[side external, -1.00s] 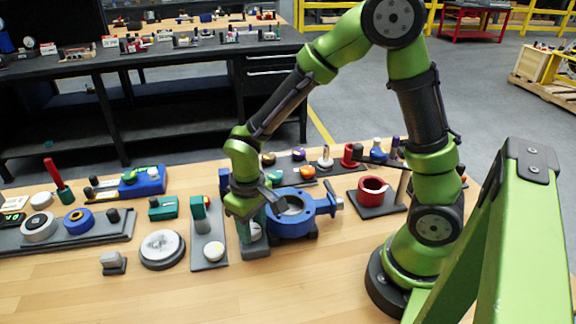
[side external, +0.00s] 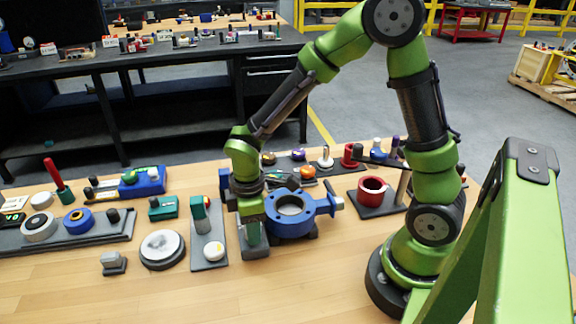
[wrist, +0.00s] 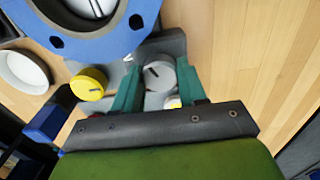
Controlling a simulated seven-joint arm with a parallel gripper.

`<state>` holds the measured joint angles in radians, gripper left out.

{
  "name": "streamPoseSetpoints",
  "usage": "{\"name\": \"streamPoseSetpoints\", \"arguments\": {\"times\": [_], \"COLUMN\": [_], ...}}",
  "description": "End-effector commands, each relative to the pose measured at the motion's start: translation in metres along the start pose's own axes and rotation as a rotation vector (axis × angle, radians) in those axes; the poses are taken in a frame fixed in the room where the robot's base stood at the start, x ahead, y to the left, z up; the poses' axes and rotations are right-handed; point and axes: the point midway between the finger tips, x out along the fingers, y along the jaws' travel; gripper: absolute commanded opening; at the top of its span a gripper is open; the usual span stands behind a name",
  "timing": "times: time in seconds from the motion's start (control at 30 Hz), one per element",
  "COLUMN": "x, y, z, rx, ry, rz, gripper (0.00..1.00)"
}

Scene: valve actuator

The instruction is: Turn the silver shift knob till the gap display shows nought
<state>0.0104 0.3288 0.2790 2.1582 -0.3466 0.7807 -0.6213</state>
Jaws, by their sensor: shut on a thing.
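The silver shift knob (wrist: 158,76) is a round grey cap with a dark pointer line, on a grey base beside the blue valve body (side external: 290,217). My gripper (wrist: 156,86) points down over it, with one teal finger on each side, shut on the knob. In the side view my gripper (side external: 252,238) stands over the grey base (side external: 255,251), and its fingers hide the knob. A dark display (side external: 12,218) with green digits is cut by the left picture edge; its label and full reading cannot be made out.
A yellow knob (wrist: 89,84) sits close to the left finger. A teal handle on a grey plate (side external: 208,262) stands just left of my gripper. A red ring (side external: 372,188) is at the right. The front of the wooden table is clear.

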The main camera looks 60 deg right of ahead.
Motion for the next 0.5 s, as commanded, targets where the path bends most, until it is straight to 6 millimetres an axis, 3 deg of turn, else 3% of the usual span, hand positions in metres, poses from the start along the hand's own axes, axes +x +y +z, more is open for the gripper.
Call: {"name": "streamPoseSetpoints", "arguments": {"times": [0.5], "x": [-0.0014], "y": [0.0003], "z": [-0.0002], "rx": [-0.075], "ry": [0.000], "rz": [0.001], "gripper": [0.11]}}
